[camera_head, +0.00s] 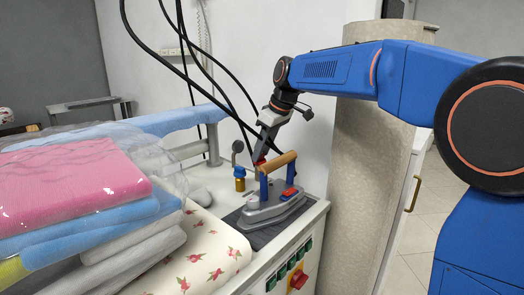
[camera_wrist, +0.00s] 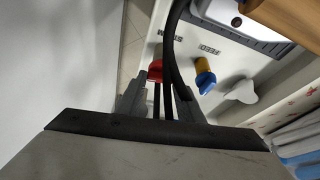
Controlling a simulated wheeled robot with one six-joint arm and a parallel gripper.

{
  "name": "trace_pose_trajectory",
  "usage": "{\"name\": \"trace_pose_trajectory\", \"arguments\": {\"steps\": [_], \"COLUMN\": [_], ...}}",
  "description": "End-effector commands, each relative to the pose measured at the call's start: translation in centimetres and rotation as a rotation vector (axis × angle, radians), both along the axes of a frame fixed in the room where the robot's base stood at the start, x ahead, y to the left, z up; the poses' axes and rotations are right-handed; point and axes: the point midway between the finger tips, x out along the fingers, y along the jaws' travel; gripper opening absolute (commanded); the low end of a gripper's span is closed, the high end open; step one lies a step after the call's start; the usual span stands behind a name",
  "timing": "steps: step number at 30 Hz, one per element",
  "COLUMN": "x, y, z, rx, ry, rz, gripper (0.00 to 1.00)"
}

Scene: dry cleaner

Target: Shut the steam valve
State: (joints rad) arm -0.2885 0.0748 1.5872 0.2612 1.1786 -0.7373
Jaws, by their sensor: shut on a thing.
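The steam valve's red handle (camera_wrist: 155,70) is beside the upside-down STEAM lettering in the wrist view. Only a small bit of the red handle (camera_head: 261,161) shows in the head view, behind the iron. My gripper (camera_head: 261,158) reaches down to it from above, with its jaws shut on the red handle. In the wrist view my gripper (camera_wrist: 156,82) has its fingers at the handle, and dark cables cross in front. Part of the handle is hidden, and I cannot tell its exact turn.
A blue-handled valve (camera_wrist: 205,82) with a brass body stands close beside, near the FEED lettering. The iron (camera_head: 272,205) with a wooden grip stands on a dark mat right in front. Black hoses (camera_head: 205,60) hang by the arm. Folded laundry (camera_head: 75,195) fills the left.

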Motion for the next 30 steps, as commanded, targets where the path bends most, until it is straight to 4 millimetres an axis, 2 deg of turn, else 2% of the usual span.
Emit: {"name": "trace_pose_trajectory", "arguments": {"steps": [30], "x": [0.99], "y": [-0.1], "z": [0.03], "rx": [0.001], "ry": [-0.001], "rz": [0.951], "gripper": [0.11]}}
